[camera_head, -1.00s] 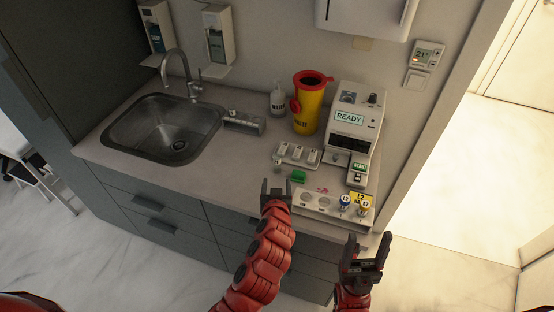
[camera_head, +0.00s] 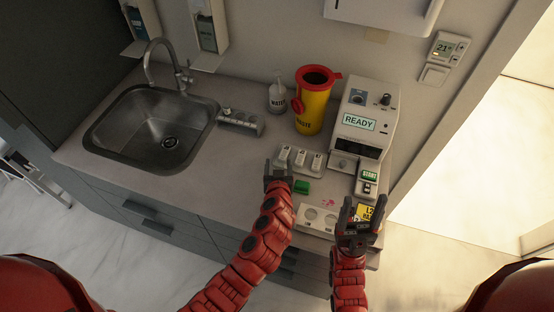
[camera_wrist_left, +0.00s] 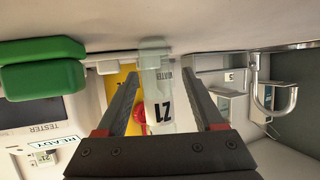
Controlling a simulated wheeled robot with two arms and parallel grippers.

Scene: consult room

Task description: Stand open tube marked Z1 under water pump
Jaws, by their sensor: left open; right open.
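A clear open tube with a Z1 label (camera_wrist_left: 163,108) stands on the counter between the fingers of my left gripper (camera_wrist_left: 160,82), shown in the left wrist view. That gripper is open, one finger on each side of the tube, not closed on it. In the head view the left gripper (camera_head: 278,172) is low over the counter and hides the tube. The water pump, a clear bottle labelled WATER (camera_head: 277,98), stands farther back near the wall.
A green block (camera_head: 302,187) lies right of the left gripper. A white holder (camera_head: 299,159) is just behind it. A yellow waste bin (camera_head: 312,104) and a READY tester (camera_head: 362,122) stand at the back right.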

